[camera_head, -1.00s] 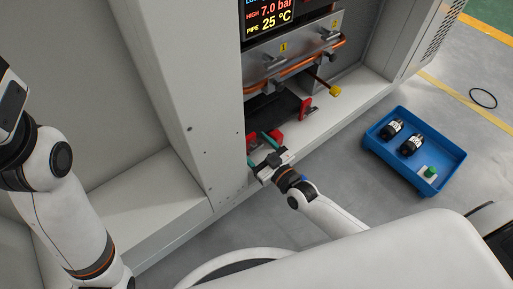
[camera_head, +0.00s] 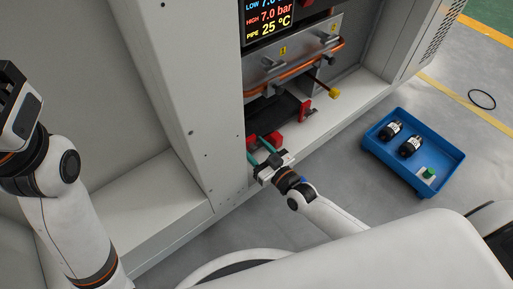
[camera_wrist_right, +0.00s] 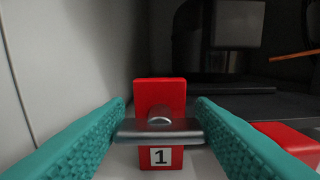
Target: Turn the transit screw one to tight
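Transit screw one is a grey metal T-shaped handle (camera_wrist_right: 160,131) on a red bracket (camera_wrist_right: 160,93) marked "1" in the right wrist view. Its bar lies about level. My right gripper (camera_wrist_right: 160,125) is open, with one teal finger on each side of the bar; I cannot tell whether they touch its ends. In the head view my right gripper (camera_head: 263,151) is at the cabinet's lower opening, partly over the red bracket. A second red bracket (camera_head: 305,109) stands farther right. My left gripper (camera_head: 18,98) is at the left edge, away from the cabinet opening; its fingers do not show clearly.
The cabinet display (camera_head: 268,18) reads pressures and 25 °C. Below it are a metal panel with orange pipe (camera_head: 295,65) and a yellow-tipped rod (camera_head: 333,92). A blue tray (camera_head: 382,158) with black parts stands on the floor at right. A black ring (camera_head: 482,99) lies beyond.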

